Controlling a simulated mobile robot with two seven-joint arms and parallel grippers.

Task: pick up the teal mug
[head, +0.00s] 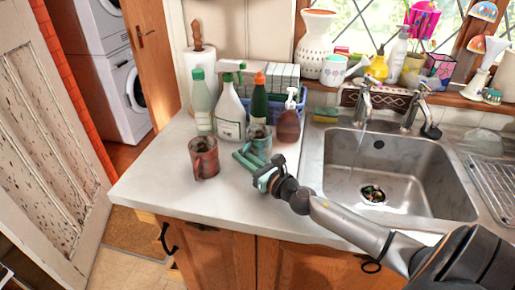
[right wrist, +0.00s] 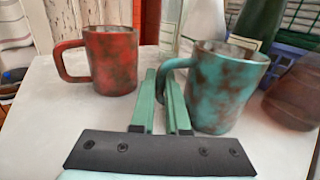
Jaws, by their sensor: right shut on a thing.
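The teal mug (head: 261,136), mottled with rust-brown, stands upright on the white worktop, in front of the bottles. It is at the right in the right wrist view (right wrist: 222,92), its handle pointing left toward my fingers. My right gripper (head: 244,159) has green fingers and reaches the mug from the front. In the right wrist view the fingers (right wrist: 163,80) are close together on the mug's handle. The mug's base appears to rest on the worktop. My left gripper is in neither view.
A red mug (head: 204,160) stands just left of the teal mug. Behind are a green-capped bottle (head: 201,103), a spray bottle (head: 230,108), an orange-capped bottle (head: 259,98) and a brown pump bottle (head: 289,122). A sink (head: 345,185) lies right. The front worktop is clear.

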